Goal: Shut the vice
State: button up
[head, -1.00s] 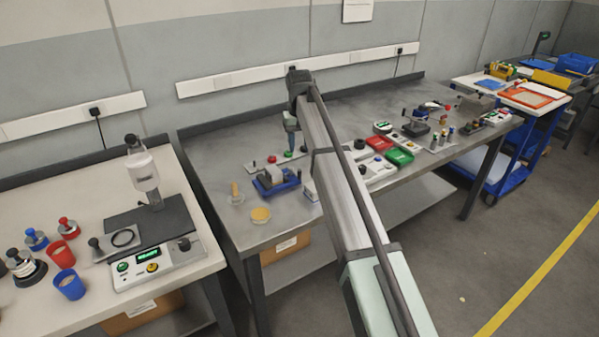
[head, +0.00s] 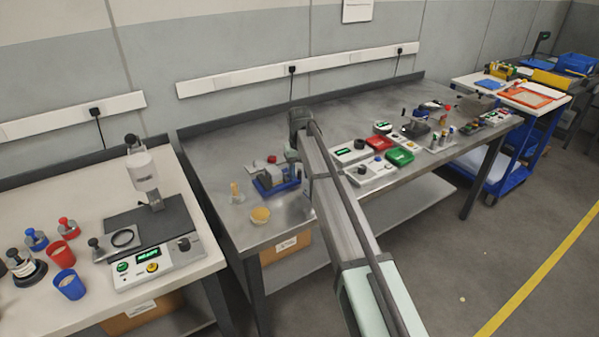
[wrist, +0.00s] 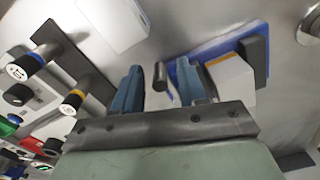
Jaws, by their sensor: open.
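The vice (head: 275,183) is the blue-based device with a grey block on it, near the left end of the grey bench. In the wrist view its blue base (wrist: 182,77), a pale block and a dark end plate show just beyond my fingers. My gripper (wrist: 159,68) is open, with its two blue-grey fingers apart. A short dark cylinder (wrist: 160,76), perhaps the vice's handle, shows in the gap between the fingertips. I cannot tell whether the fingers touch it. In the head view my arm hides most of the gripper, just right of the vice.
White control boxes (head: 370,172) and red and green trays (head: 400,157) lie to the right. The wrist view shows dark-knobbed devices (wrist: 28,63) on the left.

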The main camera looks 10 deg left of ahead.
jog(key=shift+c, duration=0.2)
grip_shut()
jog(key=shift+d, duration=0.1)
